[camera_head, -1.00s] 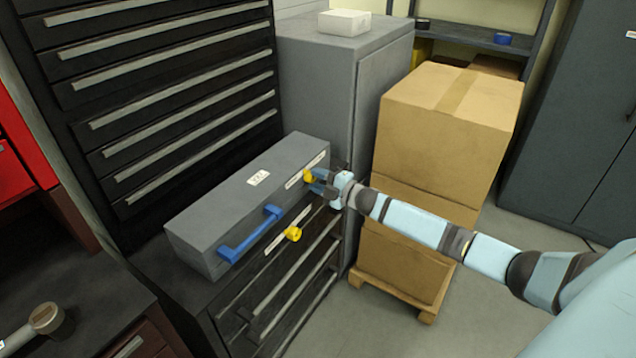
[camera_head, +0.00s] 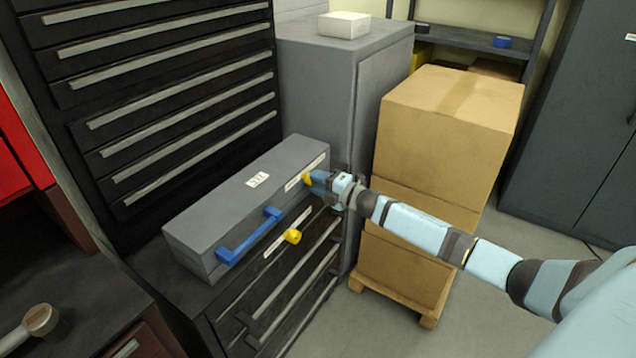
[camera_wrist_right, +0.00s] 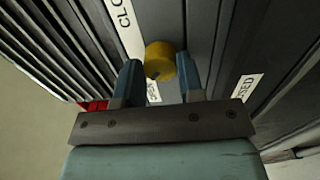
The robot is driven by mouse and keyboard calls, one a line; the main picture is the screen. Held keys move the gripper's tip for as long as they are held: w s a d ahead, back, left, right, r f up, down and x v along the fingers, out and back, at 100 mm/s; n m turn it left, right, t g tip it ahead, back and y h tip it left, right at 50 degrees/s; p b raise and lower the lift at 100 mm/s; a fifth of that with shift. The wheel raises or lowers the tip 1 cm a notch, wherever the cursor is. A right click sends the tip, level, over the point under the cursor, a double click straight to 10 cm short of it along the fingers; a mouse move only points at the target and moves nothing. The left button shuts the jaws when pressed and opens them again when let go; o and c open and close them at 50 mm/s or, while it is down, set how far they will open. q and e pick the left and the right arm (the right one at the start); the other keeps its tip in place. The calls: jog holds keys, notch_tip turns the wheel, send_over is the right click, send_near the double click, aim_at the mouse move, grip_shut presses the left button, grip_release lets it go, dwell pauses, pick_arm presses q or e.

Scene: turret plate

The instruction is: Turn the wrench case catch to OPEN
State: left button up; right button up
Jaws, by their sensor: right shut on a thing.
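The grey wrench case (camera_head: 220,205) lies on top of a dark drawer cabinet, with a blue handle (camera_head: 248,236) on its front. Its yellow catch (camera_head: 307,179) is at the right end of the front face, beside a white label strip. My right gripper (camera_head: 318,180) is at this catch and shut on it. In the right wrist view the round yellow catch (camera_wrist_right: 160,60) sits between the two blue fingers (camera_wrist_right: 158,82). A white label reading "CLO..." (camera_wrist_right: 120,12) is above it, partly cut off. The catch's exact angle is hard to tell. My left gripper is not in view.
A second yellow knob (camera_head: 292,236) is on the drawer cabinet (camera_head: 225,315) below the case. A cardboard box stack (camera_head: 440,120) on a pallet stands behind my right arm. A hammer-like tool (camera_head: 38,320) lies on the bench at lower left.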

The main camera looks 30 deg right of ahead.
jog(key=o, duration=0.9)
jog(key=shift+o, duration=0.2)
jog(key=v, duration=1.3)
jog(key=shift+s, duration=0.45)
